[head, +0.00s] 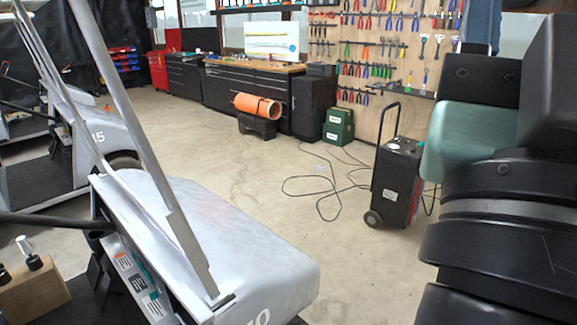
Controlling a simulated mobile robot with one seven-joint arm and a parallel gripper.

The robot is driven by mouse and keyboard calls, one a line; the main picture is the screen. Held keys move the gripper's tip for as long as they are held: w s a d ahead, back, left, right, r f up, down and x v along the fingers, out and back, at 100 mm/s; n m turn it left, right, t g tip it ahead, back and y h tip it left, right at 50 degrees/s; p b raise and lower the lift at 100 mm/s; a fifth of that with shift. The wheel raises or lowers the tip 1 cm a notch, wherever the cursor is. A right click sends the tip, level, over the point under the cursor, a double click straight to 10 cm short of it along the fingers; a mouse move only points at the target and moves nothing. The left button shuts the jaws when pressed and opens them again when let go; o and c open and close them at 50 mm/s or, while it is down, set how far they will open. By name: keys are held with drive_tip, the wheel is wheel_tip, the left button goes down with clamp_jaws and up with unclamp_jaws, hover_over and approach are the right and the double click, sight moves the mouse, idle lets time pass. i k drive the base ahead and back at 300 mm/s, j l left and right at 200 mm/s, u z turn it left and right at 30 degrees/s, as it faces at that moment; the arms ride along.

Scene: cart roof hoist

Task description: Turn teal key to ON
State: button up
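The near grey golf cart (230,240) fills the lower left of the head view, with a roof post rising from its front. Its side panel (138,280) carries orange, black and teal patches. I cannot make out a teal key there, nor tell whether a teal patch is part of one. No ON mark is readable. My gripper is not in view; only black and green links of my arm show at the right edge.
A wooden block (36,290) holding small bottles sits at lower left. Another grey cart (75,135) stands behind. A black wheeled charger (397,180) with cables on the floor stands at centre right. Open concrete floor (210,150) lies between the cart and the back workbench (232,92).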

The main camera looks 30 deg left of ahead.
sight(154, 295)
drive_tip(key=j+u, duration=0.25)
drive_tip(key=u, duration=0.25)
drive_tip(key=k+j+u, duration=0.1)
drive_tip(key=j+u, duration=0.2)
drive_tip(key=u, duration=0.2)
drive_tip(key=j+u, duration=0.25)
drive_tip(key=u, duration=0.25)
